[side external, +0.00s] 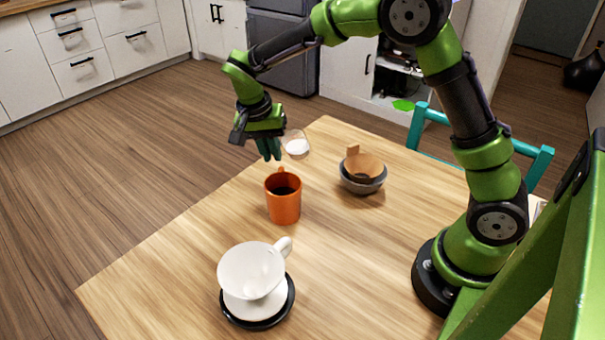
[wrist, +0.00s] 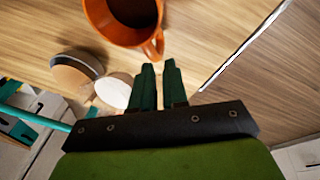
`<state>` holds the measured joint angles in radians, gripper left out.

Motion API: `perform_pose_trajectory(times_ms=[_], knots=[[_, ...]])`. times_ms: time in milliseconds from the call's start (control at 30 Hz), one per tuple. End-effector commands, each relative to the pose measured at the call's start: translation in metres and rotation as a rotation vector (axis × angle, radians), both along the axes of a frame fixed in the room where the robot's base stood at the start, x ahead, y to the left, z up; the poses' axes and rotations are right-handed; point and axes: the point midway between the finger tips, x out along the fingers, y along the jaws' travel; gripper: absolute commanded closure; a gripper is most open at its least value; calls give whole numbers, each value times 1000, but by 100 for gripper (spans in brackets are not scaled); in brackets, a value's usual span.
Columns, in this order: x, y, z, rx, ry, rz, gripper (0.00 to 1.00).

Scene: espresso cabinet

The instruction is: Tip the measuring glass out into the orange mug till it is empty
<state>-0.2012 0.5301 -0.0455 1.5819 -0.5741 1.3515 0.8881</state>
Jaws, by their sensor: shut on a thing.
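The measuring glass (side external: 296,146), clear with white contents, is beside my gripper near the table's far corner. It looks roughly upright, and I cannot tell whether it touches the table. In the wrist view its white contents (wrist: 114,92) show just left of my fingers. The fingers also show in the wrist view (wrist: 161,66). The orange mug (side external: 284,204) stands upright just in front of the fingertips, dark inside, its handle towards them. It also shows in the wrist view (wrist: 112,32).
A grey bowl with a tan piece in it (side external: 363,178) stands right of the mug. A white cup (side external: 250,272) sits on a black-rimmed base at the front. A teal chair (side external: 535,168) is behind the table (side external: 180,270), whose left part is clear.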

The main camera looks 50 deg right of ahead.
Motion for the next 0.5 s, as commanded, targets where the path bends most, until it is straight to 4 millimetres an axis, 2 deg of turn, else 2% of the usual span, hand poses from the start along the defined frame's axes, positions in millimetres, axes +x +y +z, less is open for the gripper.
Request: perform_pose_trajectory(times_ms=[500], knots=[[-2,7,1,-72,-19,1,100]])
